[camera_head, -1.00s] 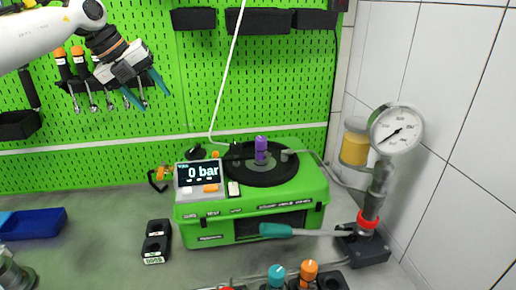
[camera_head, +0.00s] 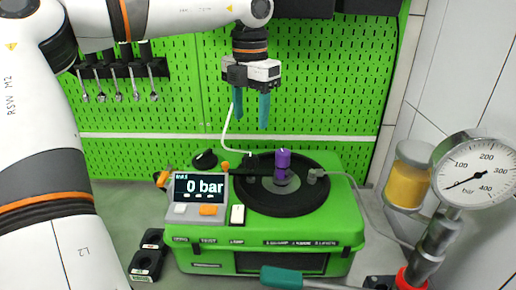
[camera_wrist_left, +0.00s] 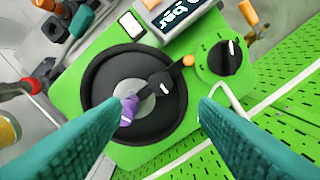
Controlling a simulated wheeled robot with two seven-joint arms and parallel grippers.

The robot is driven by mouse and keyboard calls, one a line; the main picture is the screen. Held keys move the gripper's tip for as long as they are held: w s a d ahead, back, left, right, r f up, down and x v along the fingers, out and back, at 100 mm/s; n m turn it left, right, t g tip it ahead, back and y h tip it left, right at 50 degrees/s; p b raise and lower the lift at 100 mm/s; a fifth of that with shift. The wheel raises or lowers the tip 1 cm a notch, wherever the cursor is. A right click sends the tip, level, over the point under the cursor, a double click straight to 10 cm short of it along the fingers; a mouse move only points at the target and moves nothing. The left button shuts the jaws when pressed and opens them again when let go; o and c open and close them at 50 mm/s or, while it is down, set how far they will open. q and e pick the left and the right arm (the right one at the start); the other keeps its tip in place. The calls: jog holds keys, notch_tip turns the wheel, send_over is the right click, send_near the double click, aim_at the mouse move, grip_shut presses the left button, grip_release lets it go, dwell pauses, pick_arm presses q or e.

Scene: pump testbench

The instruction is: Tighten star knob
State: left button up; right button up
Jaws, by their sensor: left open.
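A green pump test unit (camera_head: 340,225) stands on the bench with a black round plate (camera_head: 300,203) on top. A purple part (camera_head: 283,163) stands upright near the plate's middle; it also shows in the left wrist view (camera_wrist_left: 129,110). A black knob (camera_head: 205,159) sits at the unit's back left and in the left wrist view (camera_wrist_left: 222,58). I cannot tell for sure which of these is the star knob. My left gripper (camera_head: 251,122) is open and empty, pointing down above the back of the unit, apart from everything. My right gripper is out of view.
A display (camera_head: 203,187) reading 0 bar stands at the unit's front left. A pressure gauge (camera_head: 475,175) on a hand pump stands at right, with a teal-handled lever (camera_head: 283,278) in front. A green pegboard (camera_head: 150,120) with hanging tools is behind. A thin white hose (camera_head: 225,135) rises beside my gripper.

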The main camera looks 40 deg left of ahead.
pick_arm(q)
send_over(250, 157)
notch_tip(250, 157, down, 5)
jog(key=shift+s+f+p, duration=0.1)
jog(key=shift+s+p, duration=0.05)
jog(key=shift+p, duration=0.3)
jog(key=f, duration=0.4)
jog(key=shift+w+p, duration=0.3)
jog(key=shift+p, duration=0.1)
jog(key=shift+s+f, duration=0.1)
jog(key=shift+f, duration=0.45)
jog(key=c, duration=1)
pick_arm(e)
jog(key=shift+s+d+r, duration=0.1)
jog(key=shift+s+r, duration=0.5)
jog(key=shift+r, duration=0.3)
